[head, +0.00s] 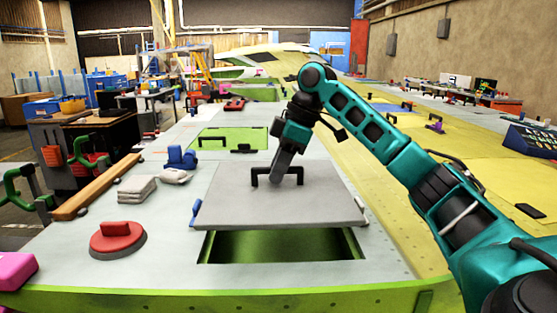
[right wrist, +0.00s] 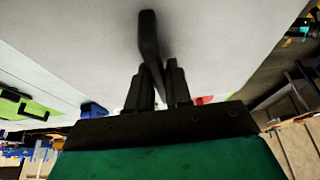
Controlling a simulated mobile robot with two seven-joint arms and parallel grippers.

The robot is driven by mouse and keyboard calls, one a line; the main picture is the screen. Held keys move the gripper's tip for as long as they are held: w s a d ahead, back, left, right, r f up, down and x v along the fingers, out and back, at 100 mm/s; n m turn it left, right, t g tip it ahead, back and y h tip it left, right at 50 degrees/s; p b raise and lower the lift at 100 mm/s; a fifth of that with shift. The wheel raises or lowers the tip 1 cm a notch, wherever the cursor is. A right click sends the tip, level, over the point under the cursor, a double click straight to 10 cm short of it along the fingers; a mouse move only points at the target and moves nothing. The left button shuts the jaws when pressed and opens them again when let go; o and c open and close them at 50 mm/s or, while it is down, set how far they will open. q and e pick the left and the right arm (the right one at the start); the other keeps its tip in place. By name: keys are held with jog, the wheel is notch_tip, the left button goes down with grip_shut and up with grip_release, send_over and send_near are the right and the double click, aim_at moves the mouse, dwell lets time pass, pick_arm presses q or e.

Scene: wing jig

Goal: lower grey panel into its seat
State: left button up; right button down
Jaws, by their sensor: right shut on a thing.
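The grey panel (head: 325,207) is a flat plate with a black handle (head: 292,174) on top. In the head view it lies over the far part of a green-lined rectangular opening (head: 285,247), whose near part is uncovered. I cannot tell whether the panel touches the surface or hangs just above it. My right gripper (head: 277,180) comes down from above and is shut on the handle. In the right wrist view the two dark fingers (right wrist: 158,85) close around the handle (right wrist: 149,38), with the panel (right wrist: 225,45) behind. My left gripper is not in view.
A small blue piece (head: 195,213) sits at the panel's left edge.

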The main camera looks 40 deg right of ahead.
aim_at(282, 184)
jog(key=shift+f, duration=2.5)
jog(key=shift+d, duration=0.1)
jog(key=shift+f+b, duration=0.65)
jog(key=shift+f, duration=0.9)
jog(key=c, duration=1)
grip_release()
jog(key=shift+o, duration=0.2)
jog(key=shift+s+f, duration=0.1)
jog(key=p+v, duration=0.1)
jog(key=v, duration=1.2)
